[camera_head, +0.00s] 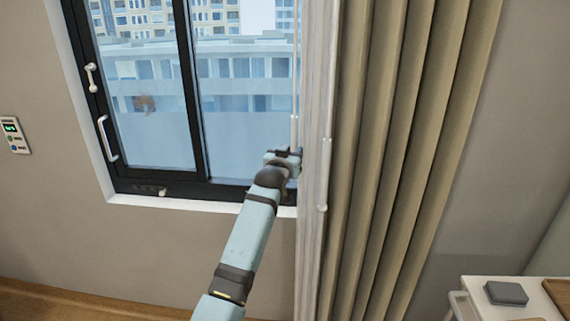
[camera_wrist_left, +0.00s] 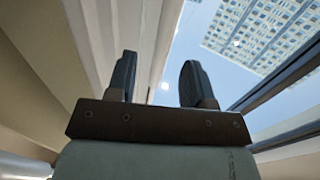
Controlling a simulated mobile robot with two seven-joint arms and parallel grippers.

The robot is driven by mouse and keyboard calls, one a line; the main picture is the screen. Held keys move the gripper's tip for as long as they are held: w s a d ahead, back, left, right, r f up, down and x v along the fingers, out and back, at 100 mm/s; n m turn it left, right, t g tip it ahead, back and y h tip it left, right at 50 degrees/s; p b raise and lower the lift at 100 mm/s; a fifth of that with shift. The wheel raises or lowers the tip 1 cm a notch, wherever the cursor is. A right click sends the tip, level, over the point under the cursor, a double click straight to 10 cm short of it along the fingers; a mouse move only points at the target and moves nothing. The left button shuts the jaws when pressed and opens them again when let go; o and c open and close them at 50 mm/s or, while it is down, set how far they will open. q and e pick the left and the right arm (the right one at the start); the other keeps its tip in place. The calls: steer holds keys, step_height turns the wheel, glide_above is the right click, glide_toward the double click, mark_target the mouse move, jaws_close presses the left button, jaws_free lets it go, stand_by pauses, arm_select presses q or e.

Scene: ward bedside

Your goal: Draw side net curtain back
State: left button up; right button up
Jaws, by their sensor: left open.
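The white net curtain (camera_head: 313,90) is gathered in a narrow upright bunch at the right side of the window, and the glass left of it is uncovered. A thin wand with a white handle (camera_head: 294,130) hangs at its left edge. My left gripper (camera_head: 284,153) is at the lower end of this handle, just left of the net. In the left wrist view the two dark fingers (camera_wrist_left: 158,78) stand apart with nothing seen held between them. Pale fabric (camera_wrist_left: 150,45) rises behind them. Whether a finger touches the wand or net is unclear. My right gripper is out of view.
Thick beige drapes (camera_head: 415,130) hang in folds right of the net. The dark window frame (camera_head: 186,85) has white handles at its left. A white bedside unit (camera_head: 500,312) with a grey box (camera_head: 506,293) stands at lower right. A control panel (camera_head: 13,135) is on the left wall.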

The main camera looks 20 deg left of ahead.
arm_select(q)
steer(key=s, duration=0.5)
steer(key=shift+s+d, duration=0.15)
steer(key=shift+d, duration=0.05)
steer(key=s+d+f+m+g+h+p, duration=0.2)
steer(key=s+f+g, duration=0.1)
steer(key=s+f, duration=1.8)
steer(key=s+d+f+g, duration=0.1)
steer(key=s+f, duration=0.3)
steer(key=s, duration=0.4)
steer(key=s+d+f+m+g+h+p, duration=0.1)
steer(key=s+f, duration=0.3)
steer(key=s, duration=0.4)
steer(key=s+d+f+g+p, duration=0.1)
steer(key=s+f, duration=0.3)
steer(key=s, duration=0.4)
steer(key=shift+s+d+g+h, duration=0.15)
steer(key=shift+d+g+h, duration=0.1)
steer(key=shift+g+h, duration=0.2)
